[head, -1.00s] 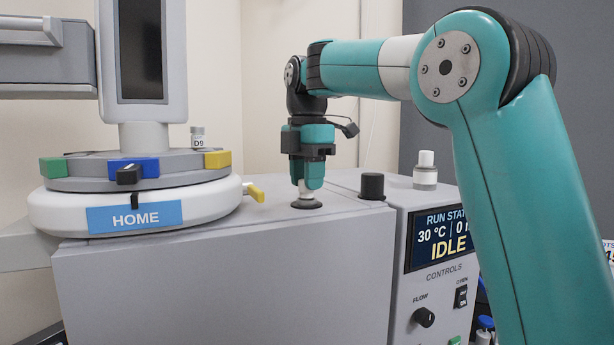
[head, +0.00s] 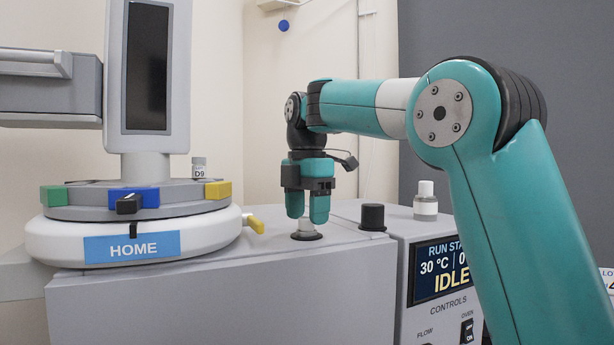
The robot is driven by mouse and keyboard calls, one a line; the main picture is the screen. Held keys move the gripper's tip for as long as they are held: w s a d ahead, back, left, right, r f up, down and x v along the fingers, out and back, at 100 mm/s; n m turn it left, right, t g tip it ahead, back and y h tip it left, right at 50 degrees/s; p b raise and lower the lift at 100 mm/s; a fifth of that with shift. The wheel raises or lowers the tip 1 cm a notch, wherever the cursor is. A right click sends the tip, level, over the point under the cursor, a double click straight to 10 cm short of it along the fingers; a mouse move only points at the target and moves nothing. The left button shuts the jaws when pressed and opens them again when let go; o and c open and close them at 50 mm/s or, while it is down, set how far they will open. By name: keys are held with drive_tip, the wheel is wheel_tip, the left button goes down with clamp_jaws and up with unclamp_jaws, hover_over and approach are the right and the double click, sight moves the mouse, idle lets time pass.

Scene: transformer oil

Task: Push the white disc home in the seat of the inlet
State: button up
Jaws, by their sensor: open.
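The inlet is a dark ring (head: 306,236) on the grey top of the instrument. A small pale piece (head: 306,226), which looks like the white disc, stands in the middle of the ring. It is too small to tell whether it sits fully down. My gripper (head: 307,221) points straight down above the inlet. Its two teal fingers are parted, with the tips near the pale piece, one to its left and one to its right. I cannot tell whether they touch it.
A black knob (head: 372,217) and a white-capped bottle (head: 426,201) stand right of the inlet. The round carousel (head: 140,210) with coloured blocks and a vial marked D9 (head: 199,168) is at left. The display (head: 439,272) reads IDLE.

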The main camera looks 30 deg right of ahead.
sight(307, 218)
wheel_tip(307, 218, up, 17)
drive_tip(key=p, duration=0.7)
drive_tip(key=shift+f, duration=0.15)
